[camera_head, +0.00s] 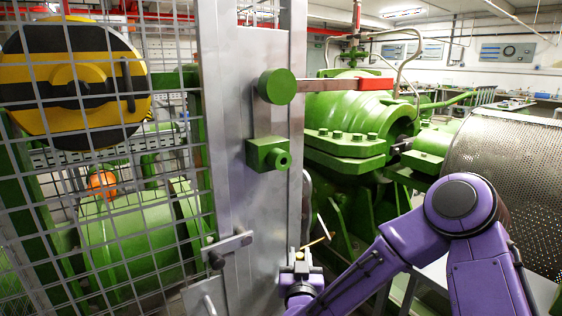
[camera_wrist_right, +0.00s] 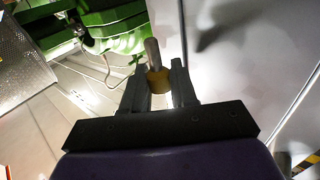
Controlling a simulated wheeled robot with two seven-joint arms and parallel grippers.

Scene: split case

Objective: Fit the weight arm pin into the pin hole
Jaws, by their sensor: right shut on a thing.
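My right gripper (camera_head: 300,256) is low in front of the grey metal post (camera_head: 245,200). In the right wrist view the right gripper (camera_wrist_right: 159,85) is shut on a pin (camera_wrist_right: 154,55) with a grey shaft and a brass-coloured collar, its shaft pointing away from the wrist. The weight arm (camera_head: 335,85) is a metal bar running right from a green disc (camera_head: 277,86) to a red end. Below it a green block (camera_head: 265,152) with a round boss sits on the post, above and left of the gripper. I cannot make out the pin hole. My left gripper is out of view.
A wire mesh guard (camera_head: 100,200) stands left of the post, with a yellow-and-black striped disc (camera_head: 75,85) at its upper part. Green machinery (camera_head: 345,130) and a perforated drum (camera_head: 515,160) fill the right side. A latch bar (camera_head: 230,247) sticks out low on the post.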

